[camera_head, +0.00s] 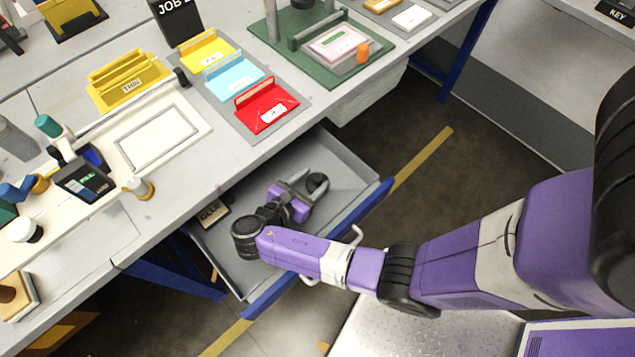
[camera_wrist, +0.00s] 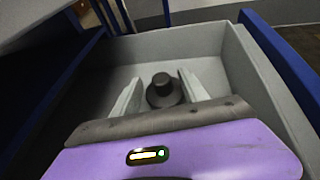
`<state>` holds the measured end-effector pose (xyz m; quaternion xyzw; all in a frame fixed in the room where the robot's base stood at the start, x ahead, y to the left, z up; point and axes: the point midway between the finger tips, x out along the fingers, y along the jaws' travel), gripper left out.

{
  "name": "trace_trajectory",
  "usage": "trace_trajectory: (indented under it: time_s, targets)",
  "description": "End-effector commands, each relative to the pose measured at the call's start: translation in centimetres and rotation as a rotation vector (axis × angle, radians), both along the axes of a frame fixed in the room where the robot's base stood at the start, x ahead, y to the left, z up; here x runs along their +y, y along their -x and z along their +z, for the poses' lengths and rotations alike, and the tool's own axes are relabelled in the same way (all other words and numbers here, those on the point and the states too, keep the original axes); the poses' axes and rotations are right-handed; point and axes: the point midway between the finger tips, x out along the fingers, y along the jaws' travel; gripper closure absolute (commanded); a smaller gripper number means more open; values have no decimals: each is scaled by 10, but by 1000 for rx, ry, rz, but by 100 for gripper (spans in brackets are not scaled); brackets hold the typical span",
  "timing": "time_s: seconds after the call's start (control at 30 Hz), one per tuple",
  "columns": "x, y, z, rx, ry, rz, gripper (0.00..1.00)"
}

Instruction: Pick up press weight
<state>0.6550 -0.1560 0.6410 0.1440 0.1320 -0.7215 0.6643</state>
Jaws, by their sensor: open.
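The press weight appears as a dark round disc with a knob on top, lying in the open drawer (camera_head: 352,170). In the head view the dark weight (camera_head: 317,182) is just beyond my gripper (camera_head: 300,193), partly hidden by it. In the wrist view the weight (camera_wrist: 163,90) stands upright on the drawer floor, between my two pale fingers. My gripper (camera_wrist: 160,92) is open, with one finger on each side of the weight. I cannot tell whether either finger touches it.
A small dark labelled box (camera_head: 212,213) lies at the drawer's left. The drawer walls (camera_wrist: 238,70) stand close around my gripper. Above is the workbench (camera_head: 225,150) with yellow, blue and red trays (camera_head: 268,104) and a green press base (camera_head: 340,62).

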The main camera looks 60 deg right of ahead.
Motion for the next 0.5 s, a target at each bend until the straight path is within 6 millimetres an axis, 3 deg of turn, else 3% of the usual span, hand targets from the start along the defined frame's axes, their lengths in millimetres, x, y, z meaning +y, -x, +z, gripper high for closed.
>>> trace_trajectory:
  time_s: [0.3,0.5]
  targets:
    - [-38,6,-18,2,1,-5,48]
    - [-45,6,-21,2,0,-1,48]
